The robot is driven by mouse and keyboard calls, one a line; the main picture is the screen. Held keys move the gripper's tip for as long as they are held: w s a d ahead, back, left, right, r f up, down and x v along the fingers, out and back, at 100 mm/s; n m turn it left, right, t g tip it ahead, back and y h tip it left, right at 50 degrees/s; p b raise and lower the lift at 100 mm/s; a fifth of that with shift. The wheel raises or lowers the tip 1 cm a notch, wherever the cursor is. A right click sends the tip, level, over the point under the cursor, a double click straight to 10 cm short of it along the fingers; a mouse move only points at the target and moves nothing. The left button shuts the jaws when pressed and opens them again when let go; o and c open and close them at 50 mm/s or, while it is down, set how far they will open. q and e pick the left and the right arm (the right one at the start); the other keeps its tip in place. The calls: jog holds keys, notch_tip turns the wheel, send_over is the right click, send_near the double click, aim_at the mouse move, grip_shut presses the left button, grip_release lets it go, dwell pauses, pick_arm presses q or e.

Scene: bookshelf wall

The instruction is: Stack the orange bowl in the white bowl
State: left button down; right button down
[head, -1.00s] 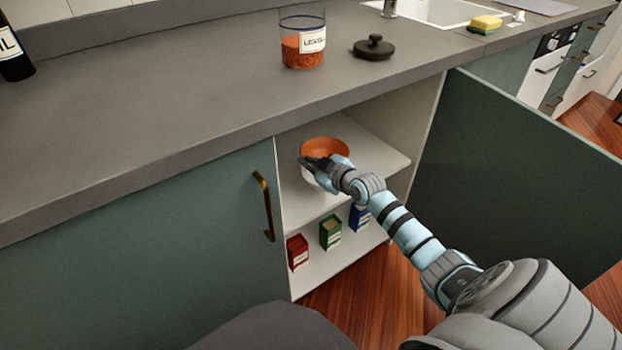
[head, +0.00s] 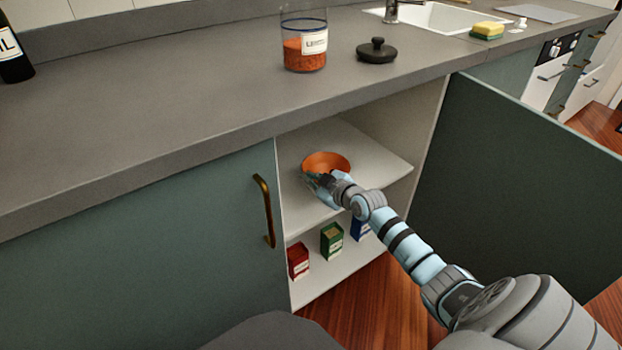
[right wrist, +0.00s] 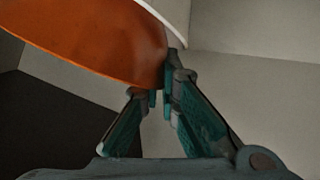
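The orange bowl (head: 327,161) is at the upper shelf of the open cabinet in the head view. It also fills the upper left of the right wrist view (right wrist: 95,40). A piece of the white bowl (right wrist: 175,14) shows beside the orange bowl's edge in the right wrist view. In the head view the white bowl is mostly hidden by the orange bowl and my gripper. My right gripper (right wrist: 160,92) has its fingertips close together with the orange bowl's edge between them. I cannot tell whether the orange bowl rests in the white one. My left gripper is out of view.
A red box (head: 298,261), a green box (head: 331,240) and a blue box (head: 359,228) stand on the lower shelf. The open cabinet door (head: 520,190) is to the right. The counter (head: 190,110) overhangs the shelf. Bare shelf (head: 385,165) lies right of the bowls.

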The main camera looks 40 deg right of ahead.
jog(key=shift+f, duration=0.15)
jog(key=c, duration=1.8)
grip_release()
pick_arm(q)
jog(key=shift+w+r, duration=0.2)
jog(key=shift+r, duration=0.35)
